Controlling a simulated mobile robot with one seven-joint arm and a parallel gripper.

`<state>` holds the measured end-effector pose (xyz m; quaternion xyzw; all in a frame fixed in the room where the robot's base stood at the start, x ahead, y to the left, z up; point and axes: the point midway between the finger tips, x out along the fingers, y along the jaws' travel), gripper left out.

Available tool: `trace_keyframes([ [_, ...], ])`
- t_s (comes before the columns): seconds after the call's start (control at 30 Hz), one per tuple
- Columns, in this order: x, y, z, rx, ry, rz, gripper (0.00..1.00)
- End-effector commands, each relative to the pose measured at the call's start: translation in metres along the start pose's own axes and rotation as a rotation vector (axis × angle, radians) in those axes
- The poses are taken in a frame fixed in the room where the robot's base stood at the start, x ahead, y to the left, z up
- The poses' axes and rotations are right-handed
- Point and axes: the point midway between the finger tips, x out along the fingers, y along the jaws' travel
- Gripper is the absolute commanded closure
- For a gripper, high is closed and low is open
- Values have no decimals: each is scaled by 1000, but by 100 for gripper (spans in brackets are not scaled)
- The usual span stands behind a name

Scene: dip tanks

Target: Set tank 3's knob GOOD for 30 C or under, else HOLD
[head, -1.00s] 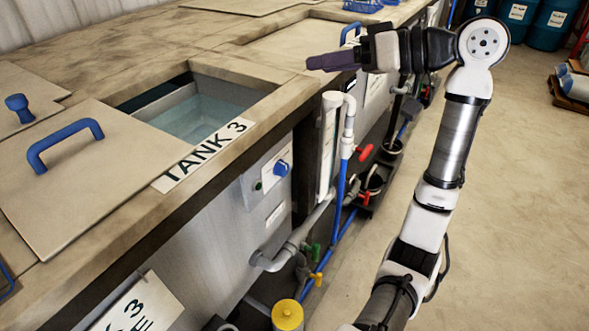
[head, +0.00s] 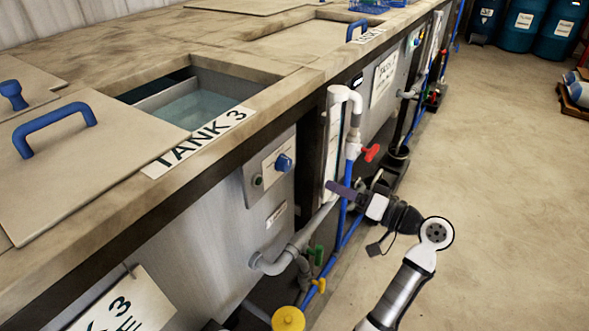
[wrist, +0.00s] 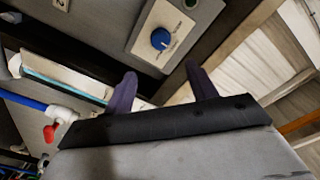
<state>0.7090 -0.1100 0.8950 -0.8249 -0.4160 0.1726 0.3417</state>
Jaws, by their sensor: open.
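Tank 3 (head: 183,108) is open at the top left, with its lid (head: 80,160) slid aside and clear liquid inside. Its blue knob (head: 284,162) sits on a pale plate on the tank's front panel. In the wrist view the blue knob (wrist: 160,38) shows beyond my fingers, on a plate with lettering too small to read. My gripper (head: 340,188) is in front of the panel, lower and to the right of the knob, apart from it. In the wrist view its two purple fingers (wrist: 162,88) are spread with nothing between them. No temperature reading is legible.
White and blue pipes with a red valve handle (head: 371,152) stand right of the panel, close to my gripper. A yellow cap (head: 288,318) and a green valve (head: 319,254) are below. Blue drums (head: 508,25) stand far back.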

Motion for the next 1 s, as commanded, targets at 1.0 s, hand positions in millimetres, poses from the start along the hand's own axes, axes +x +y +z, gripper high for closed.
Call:
trace_keyframes([
  [1.0,135,-1,-1,-1,-1,-2,43],
])
